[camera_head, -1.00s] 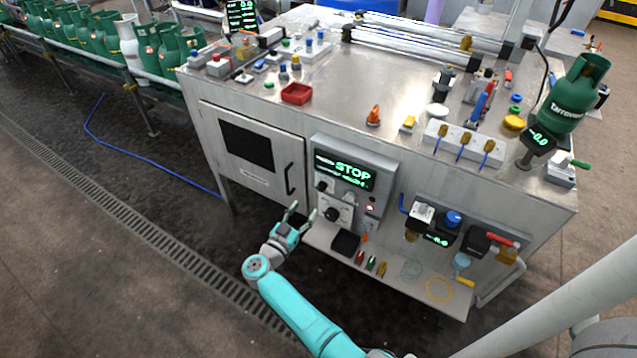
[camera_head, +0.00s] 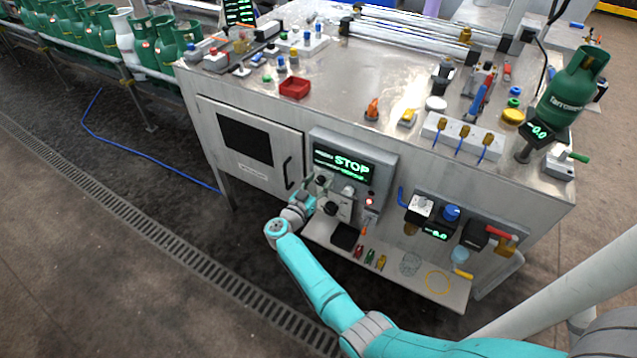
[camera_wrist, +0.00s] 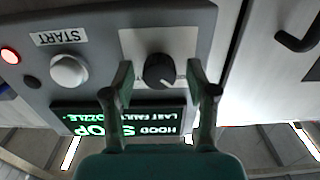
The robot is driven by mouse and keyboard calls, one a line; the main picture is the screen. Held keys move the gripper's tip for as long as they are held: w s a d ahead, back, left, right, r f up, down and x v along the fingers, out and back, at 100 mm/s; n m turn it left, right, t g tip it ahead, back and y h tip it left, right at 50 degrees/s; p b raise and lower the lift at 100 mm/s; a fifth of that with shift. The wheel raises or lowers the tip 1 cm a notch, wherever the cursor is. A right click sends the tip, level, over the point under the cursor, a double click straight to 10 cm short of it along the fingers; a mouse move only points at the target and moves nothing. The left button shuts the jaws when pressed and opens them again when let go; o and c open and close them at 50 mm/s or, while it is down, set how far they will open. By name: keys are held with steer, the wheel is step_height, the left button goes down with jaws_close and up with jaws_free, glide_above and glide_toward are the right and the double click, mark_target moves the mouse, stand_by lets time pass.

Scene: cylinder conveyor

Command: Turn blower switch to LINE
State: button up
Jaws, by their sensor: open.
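The grey control panel (camera_head: 386,158) on the cabinet front has a green display (camera_head: 343,164) reading STOP. A black rotary knob on a light plate shows below it, and also in the wrist view (camera_wrist: 159,71). My gripper (camera_head: 318,196) is in front of the panel's lower left. In the wrist view my gripper (camera_wrist: 158,82) is open, with one finger on each side of the knob, apart from it as far as I can tell. The wrist view is upside down. No LINE label is legible, and the knob's setting is unclear.
A white button (camera_wrist: 69,70) with a START label and a lit red lamp (camera_wrist: 10,55) are beside the knob. A black cabinet handle (camera_head: 288,173) is close to my gripper. A shelf (camera_head: 318,233) with small items juts out below.

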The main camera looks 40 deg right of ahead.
jaws_close()
steer(key=shift+m, duration=0.3)
steer(key=m, duration=0.4)
steer(key=shift+s, duration=0.1)
steer(key=shift+f+m, duration=0.1)
steer(key=shift+m, duration=1.9)
jaws_free()
